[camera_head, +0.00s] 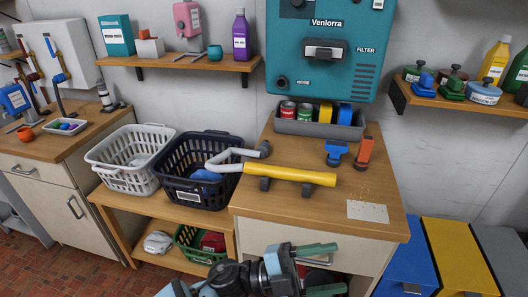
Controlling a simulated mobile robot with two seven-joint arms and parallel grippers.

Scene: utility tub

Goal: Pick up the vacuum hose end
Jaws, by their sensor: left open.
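A light grey vacuum hose (217,159) bends from the left end of a yellow tube (290,175), over the dark basket's rim, to a dark grey end piece (264,149) on the wooden counter. The yellow tube rests on two dark supports. I cannot tell for certain which end the task names. My left gripper (338,268) is at the bottom of the view, in front of the cabinet and nearer to me than the counter's front edge. Its two green fingers are apart, pointing right, with nothing held between them. My right gripper is not in view.
The wooden counter (255,203) has a speckled white card (367,211) on its right. Blue and orange tools (336,151) stand behind the yellow tube, before a grey bin (300,127) of cans. A dark basket (185,190) adjoins the counter's left. A teal machine (350,75) hangs above.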

